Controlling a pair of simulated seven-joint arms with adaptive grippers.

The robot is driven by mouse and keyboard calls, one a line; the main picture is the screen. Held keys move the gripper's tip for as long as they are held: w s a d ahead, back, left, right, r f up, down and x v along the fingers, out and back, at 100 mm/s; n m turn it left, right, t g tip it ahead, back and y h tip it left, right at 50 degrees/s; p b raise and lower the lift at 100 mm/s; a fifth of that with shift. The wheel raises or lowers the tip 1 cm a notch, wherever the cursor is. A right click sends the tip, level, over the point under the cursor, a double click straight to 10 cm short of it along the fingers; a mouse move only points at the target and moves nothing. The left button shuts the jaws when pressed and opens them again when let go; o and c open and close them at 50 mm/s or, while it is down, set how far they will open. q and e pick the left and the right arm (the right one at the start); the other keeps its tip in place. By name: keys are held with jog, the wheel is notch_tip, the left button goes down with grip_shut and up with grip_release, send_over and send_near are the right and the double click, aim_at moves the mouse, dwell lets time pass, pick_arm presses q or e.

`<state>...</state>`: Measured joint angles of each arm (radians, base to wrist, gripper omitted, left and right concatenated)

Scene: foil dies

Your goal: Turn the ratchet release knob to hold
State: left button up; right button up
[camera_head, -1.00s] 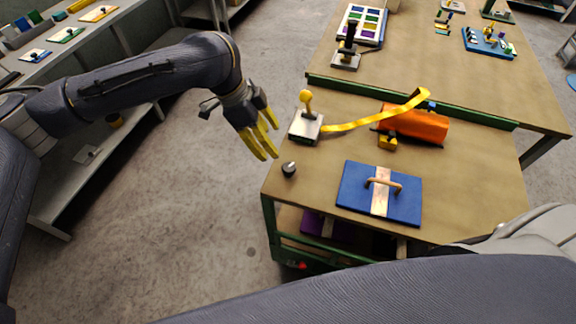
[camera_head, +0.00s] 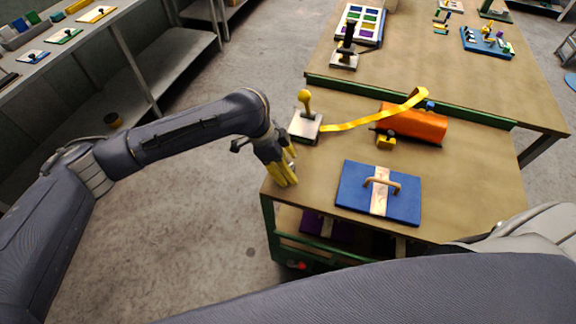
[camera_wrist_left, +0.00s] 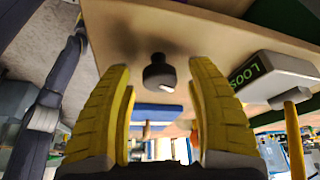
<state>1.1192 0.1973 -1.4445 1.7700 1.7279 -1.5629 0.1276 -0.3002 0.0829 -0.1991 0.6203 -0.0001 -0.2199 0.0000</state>
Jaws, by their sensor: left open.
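The black round knob with a pale mark (camera_wrist_left: 158,73) stands on the tabletop in the left wrist view, between my two yellow fingers and ahead of the palm. In the head view my left gripper (camera_head: 284,180) is at the table's left edge and hides the knob. This gripper (camera_wrist_left: 160,68) is open, with a gap between each fingertip and the knob. My right gripper is out of view.
A yellow strap (camera_head: 370,121) runs from near the lever block to an orange roll (camera_head: 415,124). A blue board with a handle (camera_head: 404,197) lies at the front. A green rail (camera_head: 400,101) crosses the table (camera_head: 490,180). Bare tabletop lies between the knob and board.

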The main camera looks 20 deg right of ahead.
pick_arm(q)
jog(key=shift+c, duration=0.2)
grip_shut()
jog(key=shift+n+t, duration=1)
jog(key=shift+n, duration=1.6)
jog(key=shift+o, duration=0.2)
grip_release()
jog(key=v, duration=1.2)
